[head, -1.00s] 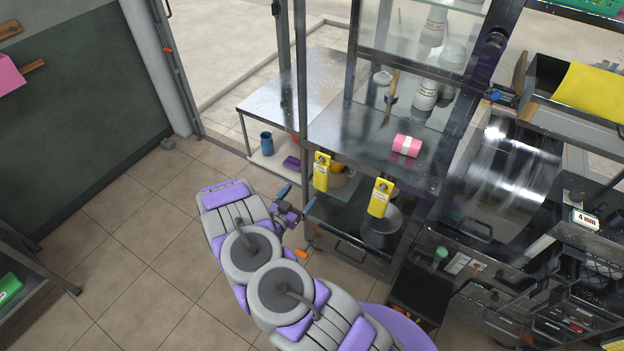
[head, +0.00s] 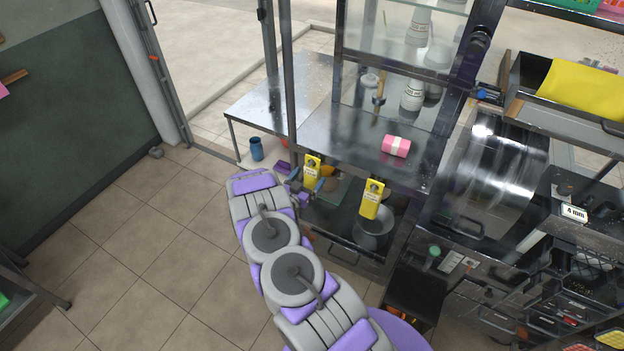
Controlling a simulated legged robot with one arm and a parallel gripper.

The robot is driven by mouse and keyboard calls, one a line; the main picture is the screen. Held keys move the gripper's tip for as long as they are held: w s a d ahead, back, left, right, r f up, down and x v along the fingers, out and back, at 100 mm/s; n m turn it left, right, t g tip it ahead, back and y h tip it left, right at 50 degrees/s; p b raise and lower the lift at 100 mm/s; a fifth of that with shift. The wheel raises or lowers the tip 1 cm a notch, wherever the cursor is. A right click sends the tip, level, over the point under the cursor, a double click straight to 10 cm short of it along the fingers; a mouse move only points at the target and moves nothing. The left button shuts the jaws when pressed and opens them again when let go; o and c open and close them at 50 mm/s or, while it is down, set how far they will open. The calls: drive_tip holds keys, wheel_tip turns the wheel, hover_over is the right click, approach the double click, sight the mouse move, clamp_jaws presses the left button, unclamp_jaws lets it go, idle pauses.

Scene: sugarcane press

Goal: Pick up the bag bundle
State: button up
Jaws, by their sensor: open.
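A pink roll with a pale band around its middle (head: 396,146), which looks like the bag bundle, lies on its side on the metal counter (head: 345,142) of the press stand. My gripper (head: 308,181) is open and empty. It is at the front left edge of the stand, beside the left yellow tag and below the counter top. It is to the left of the pink roll and well apart from it. The yellow tag partly overlaps the gripper, so its fingertips are hard to make out.
Two yellow tags, left (head: 312,172) and right (head: 372,199), hang at the counter's front edge. A metal post (head: 288,75) stands left of the counter. White bottles (head: 412,94) stand behind the roll. A metal pot (head: 374,232) sits on the lower shelf.

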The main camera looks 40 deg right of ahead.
sight(315, 168)
drive_tip(key=shift+b+x, duration=0.45)
drive_tip(key=shift+x, duration=2.35)
drive_tip(key=shift+w, duration=0.1)
drive_tip(key=shift+a, duration=0.1)
drive_tip(key=shift+a, duration=0.1)
drive_tip(key=c, duration=1)
